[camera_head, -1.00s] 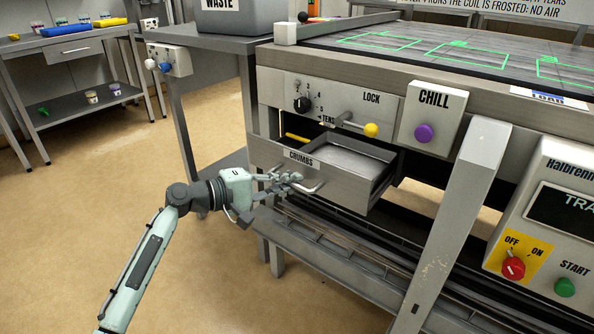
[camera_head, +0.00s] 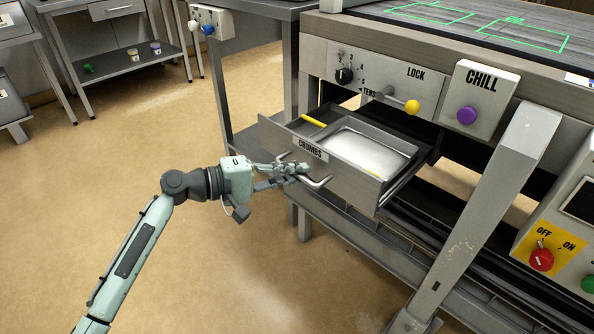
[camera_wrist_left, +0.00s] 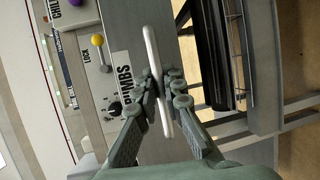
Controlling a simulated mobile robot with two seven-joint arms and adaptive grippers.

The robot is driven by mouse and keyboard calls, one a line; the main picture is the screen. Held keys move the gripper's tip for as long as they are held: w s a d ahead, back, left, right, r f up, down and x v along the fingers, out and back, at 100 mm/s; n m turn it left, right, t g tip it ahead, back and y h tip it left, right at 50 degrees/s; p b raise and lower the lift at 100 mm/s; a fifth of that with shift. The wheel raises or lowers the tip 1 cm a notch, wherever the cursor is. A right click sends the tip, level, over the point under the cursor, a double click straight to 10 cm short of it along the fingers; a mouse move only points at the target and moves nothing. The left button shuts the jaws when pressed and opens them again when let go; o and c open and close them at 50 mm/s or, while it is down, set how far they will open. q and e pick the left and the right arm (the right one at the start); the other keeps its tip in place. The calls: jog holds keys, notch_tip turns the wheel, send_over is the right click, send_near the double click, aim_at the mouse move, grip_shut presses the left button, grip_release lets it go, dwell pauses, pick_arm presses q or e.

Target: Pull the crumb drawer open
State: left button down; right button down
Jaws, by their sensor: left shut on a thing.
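The crumb drawer (camera_head: 345,182) is a grey metal drawer labelled CRUMBS, pulled well out from under the machine. Inside it are a pale tray (camera_head: 368,150) and a yellow bar (camera_head: 313,120). Its bar handle (camera_head: 319,183) is on the front face. My left gripper (camera_head: 292,171) is shut on the handle, with its fingers on either side of the bar. In the left wrist view the handle (camera_wrist_left: 152,62) runs between the two fingers (camera_wrist_left: 160,88). My right gripper is not in view.
A yellow-tipped LOCK lever (camera_head: 411,106) and a black dial (camera_head: 344,76) sit above the drawer. A purple CHILL button (camera_head: 467,115) is to the right. A slanted metal leg (camera_head: 478,215) stands right of the drawer. The floor in front is clear.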

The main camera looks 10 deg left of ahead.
pick_arm(q)
jog(key=c, duration=1.6)
grip_release()
jog(key=v, duration=1.2)
jog(key=shift+s, duration=0.1)
jog(key=s+f+m+g+y, duration=0.15)
jog(key=s+f+y, duration=0.25)
jog(key=f, duration=0.6)
jog(key=s+f+m+g+y, duration=0.1)
jog(key=s+f+m+y, duration=0.2)
jog(key=f, duration=0.8)
jog(key=s+a+f+m+g+y, duration=0.1)
jog(key=s+a+f+m+y, duration=0.1)
jog(key=s+a+f+y, duration=0.2)
jog(key=s+a+f+m+g+y, duration=0.1)
jog(key=s+a+f+y, duration=0.3)
jog(key=s, duration=0.6)
jog(key=shift+a+f+m+g, duration=0.2)
jog(key=shift+f+m+g, duration=0.15)
jog(key=shift+f+m, duration=0.3)
